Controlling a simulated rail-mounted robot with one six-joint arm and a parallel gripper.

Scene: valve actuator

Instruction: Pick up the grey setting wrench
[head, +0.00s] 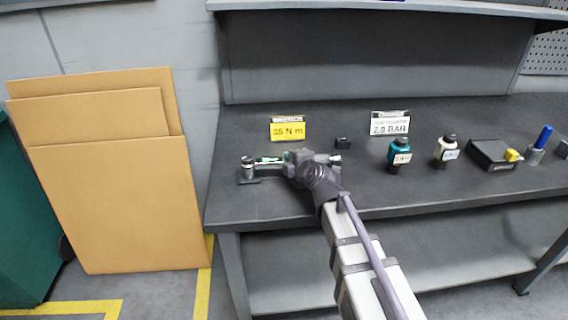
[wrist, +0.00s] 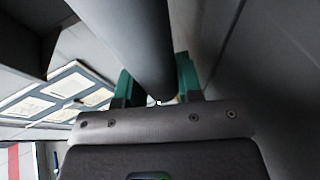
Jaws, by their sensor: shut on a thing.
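The grey setting wrench (head: 248,166) is at the left part of the workbench, lying across the picture, with its round head at the left. My gripper (head: 298,158) reaches over its middle and hides part of it. In the wrist view the wrench (wrist: 145,40) shows as a thick dark grey bar between the two green fingers of my gripper (wrist: 158,92), which is shut on it. I cannot tell whether the wrench is clear of its low dark support (head: 250,181).
A yellow 25 N m sign (head: 287,130) and a white 2.0 BAR sign (head: 389,126) stand behind. Bare bench lies between wrench and bottles.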

